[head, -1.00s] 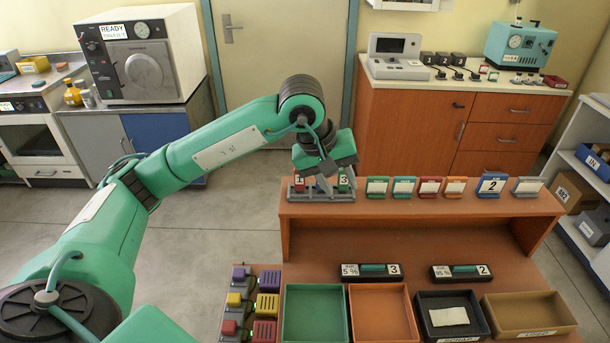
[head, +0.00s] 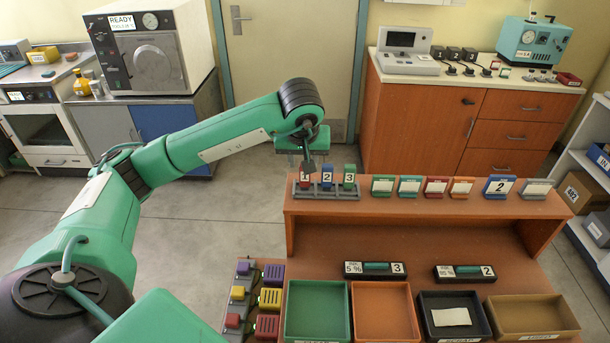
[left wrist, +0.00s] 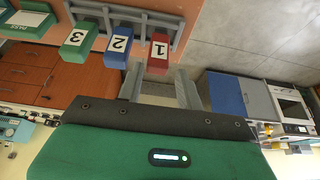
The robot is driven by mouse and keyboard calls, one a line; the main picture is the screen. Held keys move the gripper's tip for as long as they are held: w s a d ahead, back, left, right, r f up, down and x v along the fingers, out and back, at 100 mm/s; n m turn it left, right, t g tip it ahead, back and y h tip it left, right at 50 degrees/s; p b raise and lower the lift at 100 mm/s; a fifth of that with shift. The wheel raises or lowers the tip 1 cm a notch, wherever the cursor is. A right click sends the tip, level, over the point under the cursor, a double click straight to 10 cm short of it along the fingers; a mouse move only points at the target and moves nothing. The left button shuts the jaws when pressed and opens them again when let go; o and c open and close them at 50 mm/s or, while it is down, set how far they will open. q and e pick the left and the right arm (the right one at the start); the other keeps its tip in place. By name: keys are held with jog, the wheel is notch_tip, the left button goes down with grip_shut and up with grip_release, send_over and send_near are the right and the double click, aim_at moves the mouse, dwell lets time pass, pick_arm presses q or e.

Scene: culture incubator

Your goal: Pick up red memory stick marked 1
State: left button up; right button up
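The red memory stick marked 1 (head: 305,180) stands in the left slot of a grey rack on the raised shelf. Blue stick 2 (head: 327,179) and green stick 3 (head: 349,177) stand to its right. My left gripper (head: 308,168) is just above and behind the red stick. In the left wrist view, which looks upside down, my left gripper (left wrist: 158,78) is open. The red stick (left wrist: 159,53) lies between the lines of its two fingers, with a gap on each side. Its end is near the fingertips. My right gripper is not in view.
The blue stick (left wrist: 119,44) is close beside one finger in the left wrist view. Several card holders stand right of the grey rack (head: 326,193), including a blue one marked 2 (head: 500,186). Open trays, such as the green tray (head: 316,312), lie on the lower desk.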

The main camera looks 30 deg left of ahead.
pick_arm(q)
jog(key=shift+w+f+p, duration=0.2)
jog(key=shift+f+p, duration=0.15)
jog(key=shift+f, duration=0.1)
jog(key=p+x, duration=0.1)
jog(key=x, duration=0.2)
jog(key=shift+w+f, duration=0.1)
jog(key=shift+w+a+f, duration=0.1)
jog(key=shift+w+f, duration=0.05)
jog(key=shift+f, duration=0.35)
jog(key=c, duration=0.7)
jog(key=shift+c, duration=0.2)
jog(key=shift+r, duration=0.15)
